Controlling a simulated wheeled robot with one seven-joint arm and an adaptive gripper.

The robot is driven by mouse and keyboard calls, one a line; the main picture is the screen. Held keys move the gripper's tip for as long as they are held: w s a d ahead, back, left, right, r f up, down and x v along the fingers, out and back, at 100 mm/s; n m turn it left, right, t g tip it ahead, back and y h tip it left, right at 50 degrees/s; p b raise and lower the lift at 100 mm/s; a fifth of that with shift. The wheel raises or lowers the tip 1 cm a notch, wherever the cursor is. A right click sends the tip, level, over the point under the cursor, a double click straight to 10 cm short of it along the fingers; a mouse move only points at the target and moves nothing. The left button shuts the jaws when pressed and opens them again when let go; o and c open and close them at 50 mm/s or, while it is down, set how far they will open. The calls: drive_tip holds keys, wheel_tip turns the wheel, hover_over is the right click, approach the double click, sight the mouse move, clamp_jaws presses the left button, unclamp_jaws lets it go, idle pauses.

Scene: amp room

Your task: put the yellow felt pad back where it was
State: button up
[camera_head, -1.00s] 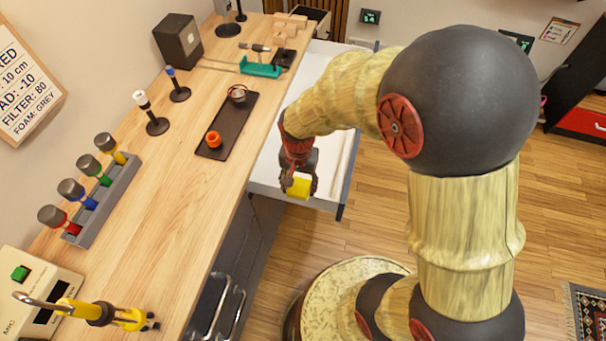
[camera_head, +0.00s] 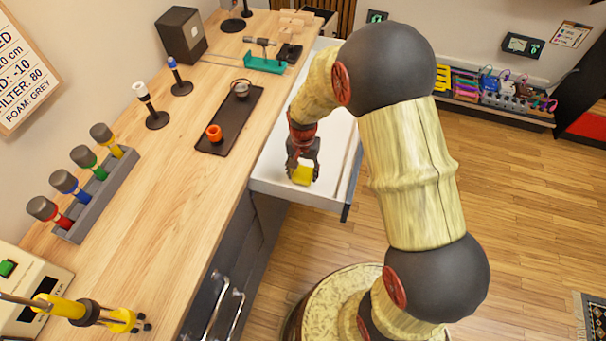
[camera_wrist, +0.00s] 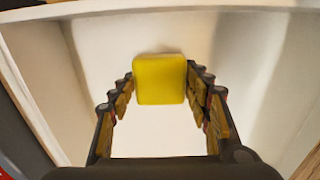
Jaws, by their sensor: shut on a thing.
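The yellow felt pad (camera_head: 303,174) is a small square block held between the fingers of my gripper (camera_head: 302,166). In the wrist view the pad (camera_wrist: 160,79) sits between the two fingertips of my gripper (camera_wrist: 160,85), its flat face towards the camera. The open white drawer (camera_head: 277,187) is below and around my gripper in the head view. The pad shows over the drawer's front part, near its front wall. The wrist view shows a pale floor and walls (camera_wrist: 45,60) beyond the pad. I cannot tell whether the pad touches the drawer floor.
A low shelf (camera_head: 497,100) stands at the back right.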

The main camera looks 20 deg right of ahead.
drive_tip(key=shift+f, duration=0.25)
drive_tip(key=shift+f, duration=0.1)
drive_tip(key=o, duration=1.1)
wheel_tip(320, 180, up, 12)
drive_tip(key=r+p, duration=0.1)
drive_tip(key=p, duration=0.3)
wheel_tip(320, 180, up, 7)
drive_tip(key=n+t, duration=0.1)
hover_over(303, 172)
drive_tip(key=s, duration=0.3)
drive_tip(key=s+r+n+t, duration=0.4)
drive_tip(key=s+r+n, duration=0.2)
drive_tip(key=s+r, duration=1)
drive_tip(key=s, duration=0.3)
drive_tip(key=shift+r+t, duration=0.3)
